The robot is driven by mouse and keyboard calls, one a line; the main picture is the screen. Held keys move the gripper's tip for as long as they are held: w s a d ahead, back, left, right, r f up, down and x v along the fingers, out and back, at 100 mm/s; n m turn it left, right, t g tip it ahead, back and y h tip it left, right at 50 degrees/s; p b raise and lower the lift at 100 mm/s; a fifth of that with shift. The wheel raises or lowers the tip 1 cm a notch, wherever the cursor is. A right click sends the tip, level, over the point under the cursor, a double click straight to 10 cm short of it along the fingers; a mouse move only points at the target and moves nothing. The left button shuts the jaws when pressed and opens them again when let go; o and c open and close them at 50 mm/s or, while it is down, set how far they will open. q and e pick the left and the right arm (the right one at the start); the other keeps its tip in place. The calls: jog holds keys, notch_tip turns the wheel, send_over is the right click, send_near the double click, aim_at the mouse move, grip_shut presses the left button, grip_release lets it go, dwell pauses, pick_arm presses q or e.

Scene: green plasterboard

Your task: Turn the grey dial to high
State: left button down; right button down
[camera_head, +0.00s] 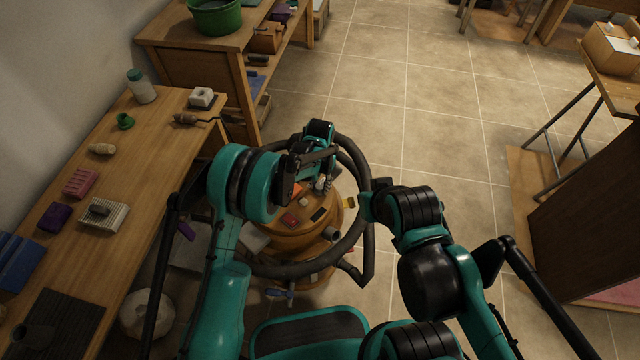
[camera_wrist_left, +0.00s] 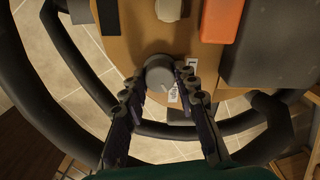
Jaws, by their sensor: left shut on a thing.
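The grey dial (camera_wrist_left: 160,72) is a round knob at the edge of a wooden-coloured top, seen in the left wrist view. Small white labels with dark marks lie just right of it and below it. My left gripper (camera_wrist_left: 161,80) has one finger on each side of the dial and is shut on it. In the head view my left gripper (camera_head: 324,183) is over the round orange-brown drum (camera_head: 290,243), and the dial cannot be made out there. My right arm comes in from the right, but its gripper fingers cannot be seen.
A thick dark hose (camera_head: 362,175) loops around the drum. An orange block (camera_wrist_left: 221,18) and a dark grey box (camera_wrist_left: 270,45) sit close to my left gripper. A workbench (camera_head: 150,180) with small items stands left. Tiled floor (camera_head: 430,110) is open beyond.

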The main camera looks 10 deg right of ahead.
aim_at(320, 186)
dwell(0.3)
pick_arm(q)
jog(key=c, duration=1.2)
grip_release()
jog(key=shift+o, duration=0.2)
jog(key=shift+r, duration=0.1)
notch_tip(320, 186, up, 12)
